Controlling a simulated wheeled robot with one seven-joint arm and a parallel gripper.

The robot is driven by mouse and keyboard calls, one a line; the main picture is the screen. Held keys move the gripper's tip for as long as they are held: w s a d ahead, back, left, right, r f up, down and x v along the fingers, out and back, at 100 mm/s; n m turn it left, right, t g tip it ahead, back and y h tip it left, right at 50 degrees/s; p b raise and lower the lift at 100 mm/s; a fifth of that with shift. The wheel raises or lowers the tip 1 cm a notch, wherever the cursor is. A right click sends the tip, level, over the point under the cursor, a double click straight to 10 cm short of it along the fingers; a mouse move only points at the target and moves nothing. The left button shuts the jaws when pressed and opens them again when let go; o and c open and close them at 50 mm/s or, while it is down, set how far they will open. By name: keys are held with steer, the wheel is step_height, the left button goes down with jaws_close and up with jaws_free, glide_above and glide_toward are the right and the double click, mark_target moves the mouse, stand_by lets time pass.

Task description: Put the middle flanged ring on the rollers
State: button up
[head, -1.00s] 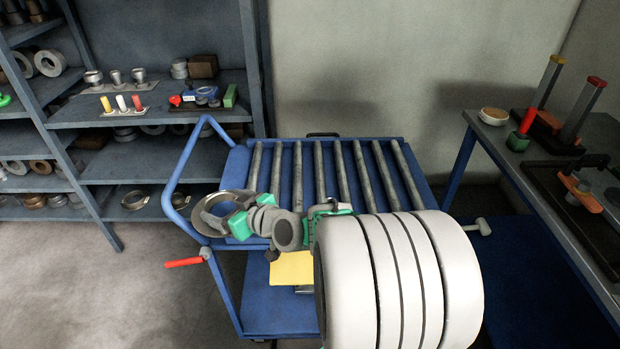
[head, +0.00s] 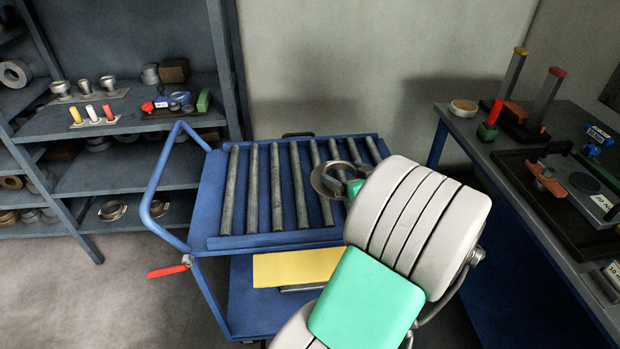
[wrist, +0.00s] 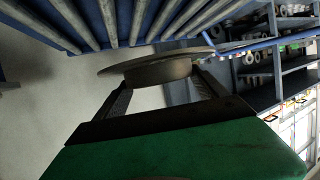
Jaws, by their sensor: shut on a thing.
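The flanged ring (head: 327,182) is a grey metal ring with a wide flange. My gripper (wrist: 160,88) is shut on it; in the wrist view the ring (wrist: 158,70) sits between the two fingertips, its flange on the far side from my palm. In the head view the ring is over the right part of the rollers (head: 277,187) on the blue cart. I cannot tell whether it touches them. My arm hides the fingers and the cart's right front corner in the head view.
The cart has a blue rail handle (head: 153,190) with a red lever (head: 168,271) at left, and a yellow sheet (head: 295,267) on its lower level. Shelves (head: 130,178) with rings stand at left. A bench (head: 470,140) with tools stands at right. The left rollers are bare.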

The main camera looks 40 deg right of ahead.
mark_target(322, 165)
steer(key=x, duration=0.3)
steer(key=a+p+x, duration=0.1)
steer(key=x, duration=0.5)
steer(key=shift+w+a+f+p, duration=0.25)
steer(key=shift+w+f+p, duration=0.05)
steer(key=shift+w+p, duration=0.1)
steer(key=w+f, duration=0.2)
steer(key=f, duration=0.1)
steer(key=w+f, duration=0.2)
steer(key=shift+d+p, duration=0.25)
steer(key=shift+p, duration=0.05)
step_height(322, 165, down, 3)
steer(key=shift+w+f+p, duration=0.15)
steer(key=shift+f+p, duration=0.05)
steer(key=shift+p, duration=0.3)
steer(key=shift+f+b, duration=0.3)
steer(key=shift+f, duration=0.05)
steer(key=o, duration=2)
